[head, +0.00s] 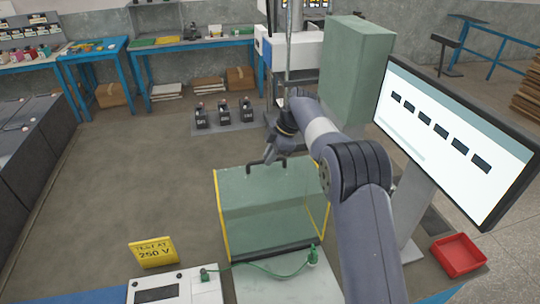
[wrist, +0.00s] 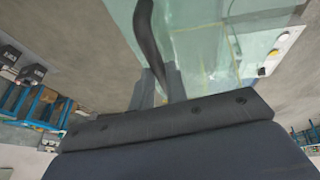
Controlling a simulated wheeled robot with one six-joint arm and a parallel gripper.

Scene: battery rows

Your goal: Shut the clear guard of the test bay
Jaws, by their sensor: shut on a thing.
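The clear guard (head: 262,205) is a greenish see-through panel with yellow edges in the middle of the head view. It stands raised behind a pale plate (head: 275,285), with a dark bar along its lower edge. Its black handle (head: 250,170) is at its top edge. My gripper (head: 271,158) is at the handle and shut on it. In the wrist view the dark handle (wrist: 150,35) runs down between the fingers (wrist: 160,85), with the greenish panel (wrist: 200,45) beyond. My arm hides part of the guard's right side.
A yellow sign reading 250 V (head: 154,252) stands at the front left by a white box (head: 175,288). A green cable (head: 260,266) crosses the plate. A large monitor (head: 450,140) and a red tray (head: 459,255) are at the right.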

